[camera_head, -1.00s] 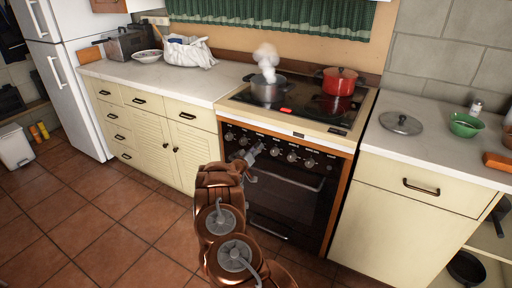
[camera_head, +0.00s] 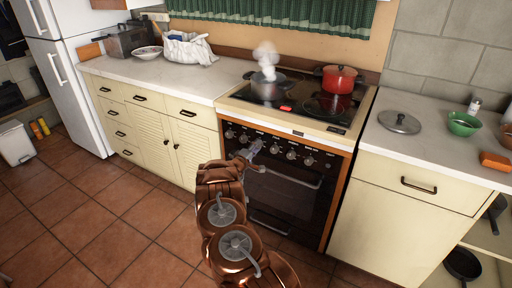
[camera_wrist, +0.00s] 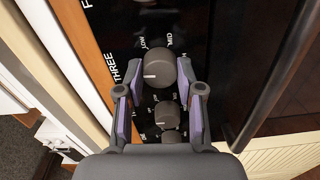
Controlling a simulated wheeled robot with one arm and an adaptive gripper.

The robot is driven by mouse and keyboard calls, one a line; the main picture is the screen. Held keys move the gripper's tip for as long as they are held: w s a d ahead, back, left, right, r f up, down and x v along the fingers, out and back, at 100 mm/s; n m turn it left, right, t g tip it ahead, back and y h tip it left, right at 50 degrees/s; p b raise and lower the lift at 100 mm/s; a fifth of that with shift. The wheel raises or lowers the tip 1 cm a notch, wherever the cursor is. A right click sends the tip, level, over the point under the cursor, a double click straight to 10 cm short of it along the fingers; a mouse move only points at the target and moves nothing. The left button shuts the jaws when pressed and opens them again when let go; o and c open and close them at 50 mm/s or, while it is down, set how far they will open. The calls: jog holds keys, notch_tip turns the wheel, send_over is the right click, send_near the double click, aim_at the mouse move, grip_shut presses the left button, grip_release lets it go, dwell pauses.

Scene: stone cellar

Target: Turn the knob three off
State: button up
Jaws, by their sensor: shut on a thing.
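Knob three (camera_wrist: 158,68) is a round grey knob on the black stove panel, beside the printed word THREE. Its white mark points left, toward that word; LOW and MID are printed past its far side. My gripper (camera_wrist: 161,88) is shut on this knob, with a finger on either side. In the head view, my gripper (camera_head: 254,148) is at the row of knobs on the stove front (camera_head: 290,180), and hides part of that row. A second knob (camera_wrist: 167,114) shows between my fingers, nearer my palm.
A steaming grey pot (camera_head: 268,86) and a red lidded pot (camera_head: 338,79) stand on the cooktop (camera_head: 315,122), which has a small red light. The right counter (camera_head: 430,140) holds a lid (camera_head: 399,122) and a green bowl (camera_head: 464,124).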

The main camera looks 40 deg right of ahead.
jog(key=shift+n, duration=0.7)
jog(key=o, duration=1.2)
jog(key=shift+c, duration=0.2)
jog(key=shift+a, duration=0.15)
jog(key=v, duration=1.1)
jog(key=shift+s+a, duration=0.15)
jog(key=shift+a, duration=0.2)
